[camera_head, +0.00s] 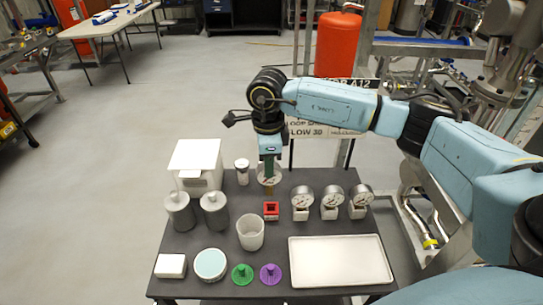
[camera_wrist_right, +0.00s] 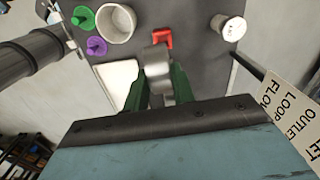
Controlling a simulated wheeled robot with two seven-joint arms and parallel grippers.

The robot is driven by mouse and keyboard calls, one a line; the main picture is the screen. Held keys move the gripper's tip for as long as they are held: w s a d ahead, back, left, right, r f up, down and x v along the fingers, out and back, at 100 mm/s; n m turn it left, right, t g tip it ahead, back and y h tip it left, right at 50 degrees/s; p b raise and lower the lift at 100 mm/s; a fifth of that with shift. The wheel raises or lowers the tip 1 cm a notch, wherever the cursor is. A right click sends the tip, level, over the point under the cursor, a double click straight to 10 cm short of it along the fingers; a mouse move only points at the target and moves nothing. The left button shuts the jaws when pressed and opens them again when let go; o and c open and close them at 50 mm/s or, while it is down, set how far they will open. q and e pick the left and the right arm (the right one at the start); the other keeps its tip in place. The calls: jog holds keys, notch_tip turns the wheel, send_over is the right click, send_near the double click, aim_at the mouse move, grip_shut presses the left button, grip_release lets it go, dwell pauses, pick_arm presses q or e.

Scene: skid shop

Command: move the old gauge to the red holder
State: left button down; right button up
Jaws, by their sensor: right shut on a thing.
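My right gripper (camera_head: 268,163) points down over the far middle of the dark table. It is shut on a round gauge (camera_head: 268,177) with a pale dial. The gauge is behind the small red holder (camera_head: 271,210) and apart from it in the picture. In the right wrist view, the gauge (camera_wrist_right: 158,60) is between my green fingers (camera_wrist_right: 160,95), its grey back showing. There the red holder (camera_wrist_right: 163,38) shows just beyond the gauge. The holder's socket looks empty. My left gripper is not in view.
On the table (camera_head: 225,278), three gauges on white blocks (camera_head: 331,203) stand right of the holder. A grey cup (camera_head: 250,233), white tray (camera_head: 340,262), green peg (camera_head: 242,273), purple peg (camera_head: 270,273), two grey canisters (camera_head: 214,210) and a white-lidded jar (camera_head: 242,172) stand around.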

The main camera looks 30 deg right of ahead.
aim_at(271, 185)
jog(key=shift+d+f+m, duration=0.1)
jog(key=shift+d+m, duration=0.35)
jog(key=shift+m, duration=0.05)
jog(key=shift+f+b, duration=1.65)
jog(key=shift+f, duration=1.05)
jog(key=shift+w+a+b, duration=0.1)
jog(key=shift+b, duration=0.3)
jog(key=shift+f, duration=0.2)
jog(key=shift+f+b, duration=0.5)
jog(key=shift+b, duration=0.05)
jog(key=shift+f, duration=0.2)
jog(key=shift+f+b, duration=0.65)
